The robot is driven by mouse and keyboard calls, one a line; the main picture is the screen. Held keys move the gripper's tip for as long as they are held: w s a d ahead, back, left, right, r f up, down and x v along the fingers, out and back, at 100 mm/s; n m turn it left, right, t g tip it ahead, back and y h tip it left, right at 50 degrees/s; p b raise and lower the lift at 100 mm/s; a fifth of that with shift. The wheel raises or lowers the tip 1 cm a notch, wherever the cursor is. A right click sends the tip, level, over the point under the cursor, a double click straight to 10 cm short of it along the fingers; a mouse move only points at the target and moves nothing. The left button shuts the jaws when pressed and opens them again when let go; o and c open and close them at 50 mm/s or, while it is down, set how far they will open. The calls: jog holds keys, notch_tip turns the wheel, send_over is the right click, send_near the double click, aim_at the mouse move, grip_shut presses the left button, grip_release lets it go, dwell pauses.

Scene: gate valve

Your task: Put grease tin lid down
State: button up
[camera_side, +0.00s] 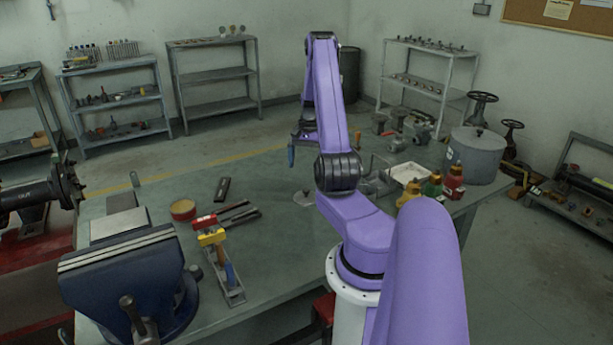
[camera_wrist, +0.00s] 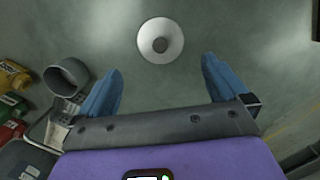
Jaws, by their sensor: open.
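The grease tin lid, a pale grey disc with a central knob (camera_wrist: 160,42), lies flat on the bench, just ahead of my fingertips in the wrist view. In the side view my gripper (camera_side: 291,157) hangs above the bench, apart from the disc. A round tin with a reddish side and tan top (camera_side: 183,209) stands on the bench to the left.
A blue vise (camera_side: 125,270) stands front left, near several hand tools (camera_side: 225,215) and a small tool tray (camera_side: 232,290). Bottles (camera_side: 433,185), a white tray (camera_side: 408,173), a grey pot (camera_side: 476,155) and metal fittings crowd the right. The bench (camera_side: 260,245) is bare around the disc.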

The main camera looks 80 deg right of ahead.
jog(key=w+a+r+n, duration=0.3)
jog(key=w+a, duration=0.3)
jog(key=a, duration=0.1)
jog(key=w+a+r+n, duration=0.4)
jog(key=w+a, duration=0.2)
jog(key=w+a+r+n+h, duration=0.1)
jog(key=a+r+n, duration=0.15)
jog(key=a, duration=0.55)
jog(key=w+a+r+n, duration=0.1)
jog(key=a+n, duration=0.3)
jog(key=a, duration=0.4)
jog(key=s+a+r+n, duration=0.1)
jog(key=s+a+n, duration=0.25)
jog(key=a, duration=0.35)
jog(key=s+a+r+n, duration=0.1)
jog(key=s+a+n, duration=0.25)
jog(key=a, duration=0.45)
jog(key=s+a+n, duration=0.3)
jog(key=s+n, duration=0.1)
jog(key=s, duration=0.3)
jog(key=s+a+n, duration=0.3)
jog(key=s+n, duration=0.2)
jog(key=s, duration=0.2)
jog(key=shift+r, duration=0.45)
jog(key=shift+s+n, duration=0.25)
jog(key=shift+n, duration=0.2)
jog(key=c, duration=0.4)
jog(key=shift+s, duration=0.15)
jog(key=c, duration=0.5)
jog(key=shift+o, duration=0.2)
